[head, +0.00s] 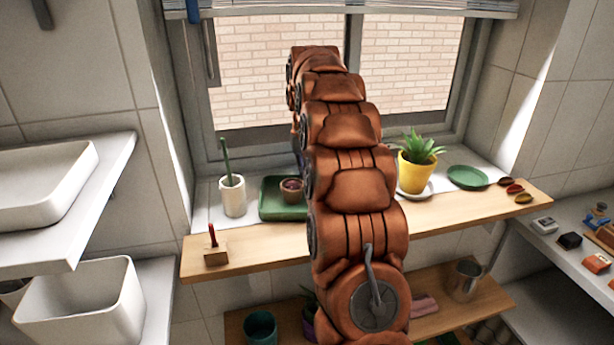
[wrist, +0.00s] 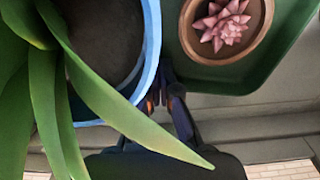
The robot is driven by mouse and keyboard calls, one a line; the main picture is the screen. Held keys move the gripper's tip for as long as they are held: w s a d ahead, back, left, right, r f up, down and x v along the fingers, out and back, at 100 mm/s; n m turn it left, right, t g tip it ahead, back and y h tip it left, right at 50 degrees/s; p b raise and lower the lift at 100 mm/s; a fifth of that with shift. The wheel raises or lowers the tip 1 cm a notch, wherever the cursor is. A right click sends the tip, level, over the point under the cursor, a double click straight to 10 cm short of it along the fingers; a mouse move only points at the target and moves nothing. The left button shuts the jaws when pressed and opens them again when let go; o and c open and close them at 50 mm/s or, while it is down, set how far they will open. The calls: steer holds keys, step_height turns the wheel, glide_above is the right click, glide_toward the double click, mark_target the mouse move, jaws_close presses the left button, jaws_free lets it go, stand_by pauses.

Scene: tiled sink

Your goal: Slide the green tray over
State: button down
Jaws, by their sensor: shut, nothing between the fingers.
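The green tray (head: 268,211) lies on the windowsill, left of my arm in the head view, with a small brown pot (head: 292,190) in it. My arm hides its right part. In the wrist view the tray (wrist: 262,78) is at the upper right, and its pot (wrist: 222,55) holds a pink succulent (wrist: 225,25). My gripper (wrist: 167,90) is shut and empty beside the tray's edge, between the tray and a blue-rimmed pot (wrist: 150,50). I cannot tell whether it touches either. The arm hides my gripper in the head view.
A white cup (head: 232,198) with a green stem stands left of the tray. A yellow pot (head: 416,175) with a plant and a green dish (head: 467,177) are to the right. The blue-rimmed pot's long leaves (wrist: 110,100) hang near my gripper. The window is close behind.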

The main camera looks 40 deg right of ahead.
step_height(320, 180, up, 10)
steer(key=p, duration=0.4)
steer(key=shift+f, duration=0.15)
steer(key=s+a+f+n+g, duration=0.1)
steer(key=s+a+n, duration=0.1)
steer(key=s+a, duration=0.6)
steer(key=s+a+n, duration=0.1)
steer(key=s+a, duration=0.5)
steer(key=a, duration=0.5)
steer(key=s+a+f, duration=0.3)
steer(key=s, duration=0.4)
steer(key=s+a+f+n, duration=0.1)
steer(key=s+f, duration=0.3)
steer(key=s, duration=0.4)
steer(key=s+a+f+n, duration=0.1)
steer(key=s+a+f, duration=0.2)
steer(key=s, duration=0.4)
steer(key=shift+s+a+f+g, duration=0.15)
steer(key=shift+s+a+g, duration=0.25)
steer(key=shift+a, duration=0.45)
